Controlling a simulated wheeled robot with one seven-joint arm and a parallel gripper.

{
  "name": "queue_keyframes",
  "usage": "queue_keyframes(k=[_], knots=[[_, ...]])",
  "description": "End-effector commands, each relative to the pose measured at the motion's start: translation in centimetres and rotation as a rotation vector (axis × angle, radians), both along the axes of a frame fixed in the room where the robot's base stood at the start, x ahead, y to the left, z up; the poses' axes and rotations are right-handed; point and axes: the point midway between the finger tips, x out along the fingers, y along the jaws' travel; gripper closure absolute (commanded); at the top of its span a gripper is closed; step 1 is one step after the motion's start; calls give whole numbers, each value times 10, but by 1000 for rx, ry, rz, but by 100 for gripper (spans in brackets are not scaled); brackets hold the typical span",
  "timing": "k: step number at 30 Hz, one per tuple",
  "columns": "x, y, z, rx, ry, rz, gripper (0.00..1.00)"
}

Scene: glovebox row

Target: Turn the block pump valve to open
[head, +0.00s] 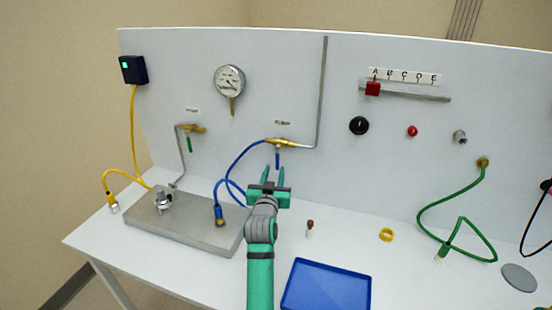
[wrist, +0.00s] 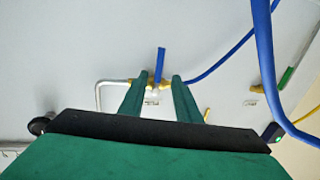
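A brass valve (head: 280,142) with a blue lever (head: 277,160) is on the upright panel, between a blue hose and a grey pipe. Its small label (head: 282,123) is too blurred to read surely. The lever hangs straight down, across the roughly level brass body. My gripper (head: 272,172) is open, just below and in front of the lever in the head view. In the wrist view, where the scene appears inverted, the blue lever (wrist: 161,65) shows between the green fingers (wrist: 160,78), apart from both. I see nothing held.
A metal block (head: 185,222) with hoses stands left of my arm. A second valve with a green lever (head: 189,145) is further left. The blue hose (head: 236,160) loops close to my gripper's left. A blue tray (head: 326,285) lies at the front.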

Motion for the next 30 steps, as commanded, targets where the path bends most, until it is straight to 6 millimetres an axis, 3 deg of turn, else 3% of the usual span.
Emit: queue_keyframes(k=[9, 15, 29, 30], knots=[[54, -5, 0, 0, 1, 2, 70], [76, -6, 0, 0, 1, 4, 70], [85, -7, 0, 0, 0, 4, 70], [85, -7, 0, 0, 0, 4, 77]])
